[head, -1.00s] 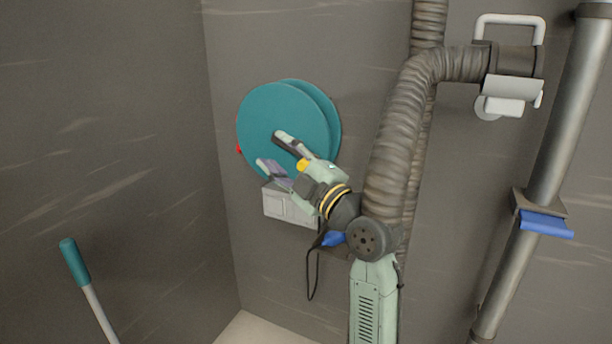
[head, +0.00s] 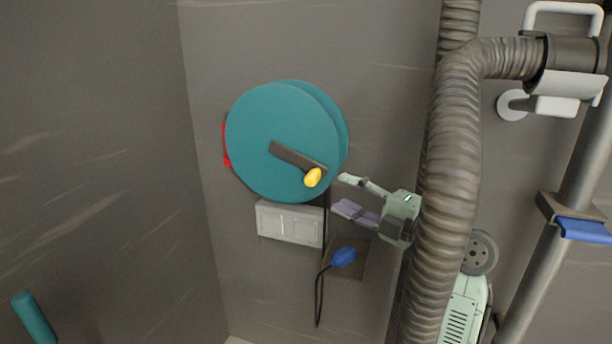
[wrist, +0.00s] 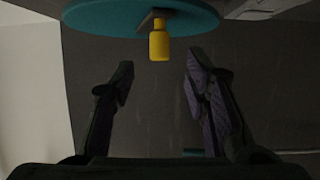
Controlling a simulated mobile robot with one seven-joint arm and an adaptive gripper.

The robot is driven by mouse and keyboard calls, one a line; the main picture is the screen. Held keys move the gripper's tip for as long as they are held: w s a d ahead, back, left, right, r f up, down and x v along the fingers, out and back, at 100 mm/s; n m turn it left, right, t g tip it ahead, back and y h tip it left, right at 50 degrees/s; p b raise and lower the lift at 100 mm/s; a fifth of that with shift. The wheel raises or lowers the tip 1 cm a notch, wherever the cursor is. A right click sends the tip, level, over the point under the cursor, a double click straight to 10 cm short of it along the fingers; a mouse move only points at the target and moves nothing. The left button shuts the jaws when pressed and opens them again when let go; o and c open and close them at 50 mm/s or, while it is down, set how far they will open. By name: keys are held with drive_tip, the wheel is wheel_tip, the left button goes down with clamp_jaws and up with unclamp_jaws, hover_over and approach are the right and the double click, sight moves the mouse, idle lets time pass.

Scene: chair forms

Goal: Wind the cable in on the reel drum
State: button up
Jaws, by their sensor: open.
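The reel drum (head: 268,130) is a teal disc on the wall; its lower edge shows in the wrist view (wrist: 110,20). A dark crank arm (head: 292,154) on its face ends in a yellow knob (head: 312,178). In the wrist view the knob (wrist: 159,44) lies between and beyond my fingers. A black cable (head: 325,225) hangs below the drum; a blue plug (head: 343,256) and a cable loop lie lower. My gripper (head: 346,194) is open and empty, just right of the knob and apart from it. The ribbed hose hides part of my arm.
A large ribbed hose (head: 455,150) runs down close to my gripper's right. A grey switch box (head: 290,223) sits below the drum. A metal pipe (head: 575,160) with a blue clamp stands at right. A teal-ended handle (head: 33,318) is at lower left.

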sight(313, 178)
drive_tip(key=p+x, duration=0.2)
drive_tip(key=x, duration=0.7)
drive_tip(key=shift+w+a+r+p, duration=0.1)
drive_tip(key=shift+w+a+p, duration=0.1)
drive_tip(key=shift+a+p, duration=0.15)
drive_tip(key=shift+c, duration=0.6)
clamp_jaws()
drive_tip(key=shift+d, duration=0.1)
